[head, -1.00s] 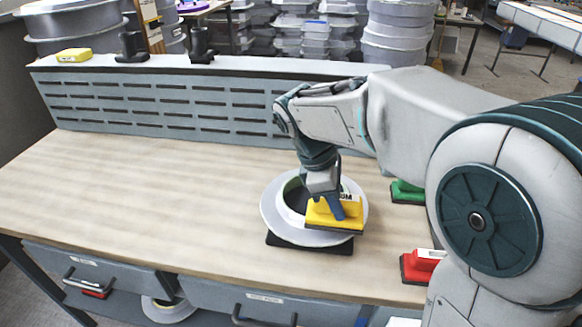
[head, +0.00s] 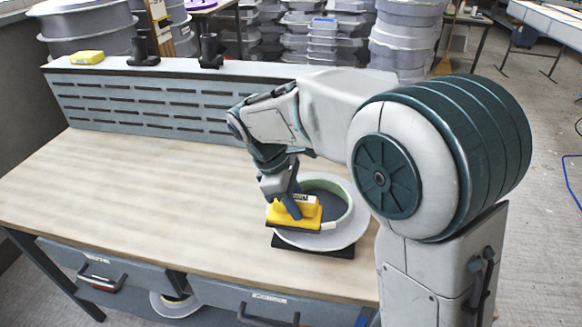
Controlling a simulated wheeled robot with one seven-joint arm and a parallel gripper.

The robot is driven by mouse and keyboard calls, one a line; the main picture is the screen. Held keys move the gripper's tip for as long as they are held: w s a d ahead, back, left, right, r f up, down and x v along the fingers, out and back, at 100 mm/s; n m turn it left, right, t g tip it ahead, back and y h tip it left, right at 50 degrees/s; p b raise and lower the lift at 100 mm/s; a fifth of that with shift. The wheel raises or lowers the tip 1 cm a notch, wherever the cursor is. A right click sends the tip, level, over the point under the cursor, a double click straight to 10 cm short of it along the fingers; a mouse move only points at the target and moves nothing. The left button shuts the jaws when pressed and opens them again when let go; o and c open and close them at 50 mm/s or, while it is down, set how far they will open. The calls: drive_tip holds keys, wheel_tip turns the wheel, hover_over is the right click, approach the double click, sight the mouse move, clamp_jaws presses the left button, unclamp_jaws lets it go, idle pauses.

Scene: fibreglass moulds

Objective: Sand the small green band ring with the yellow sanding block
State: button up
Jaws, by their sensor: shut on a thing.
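The yellow sanding block (head: 308,214) is held in my gripper (head: 290,203), which is shut on it. The mould with the small green band ring (head: 345,205) sits on a black pad (head: 300,247) near the front right of the workbench. It has a wide pale flange (head: 350,235) and a raised ring with a green band inside. The block is over the front left part of the ring and flange. I cannot tell whether it touches the ring. The gripper and block hide part of the ring's left side.
The wooden bench top (head: 130,185) is clear to the left. A slotted grey panel (head: 140,105) stands along the back, with a yellow block (head: 87,57) and two black stands (head: 211,50) on its ledge. Drawers (head: 110,268) are under the front edge.

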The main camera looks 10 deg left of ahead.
drive_tip(key=shift+a+r, duration=0.3)
drive_tip(key=shift+a, duration=0.1)
wheel_tip(320, 180, up, 3)
drive_tip(key=p, duration=0.2)
drive_tip(key=shift+d+r+p, duration=0.1)
drive_tip(key=shift+d+p, duration=0.05)
drive_tip(key=shift+p, duration=0.25)
wheel_tip(320, 180, up, 4)
drive_tip(key=p, duration=0.4)
drive_tip(key=shift+r, duration=0.2)
drive_tip(key=shift+f, duration=0.1)
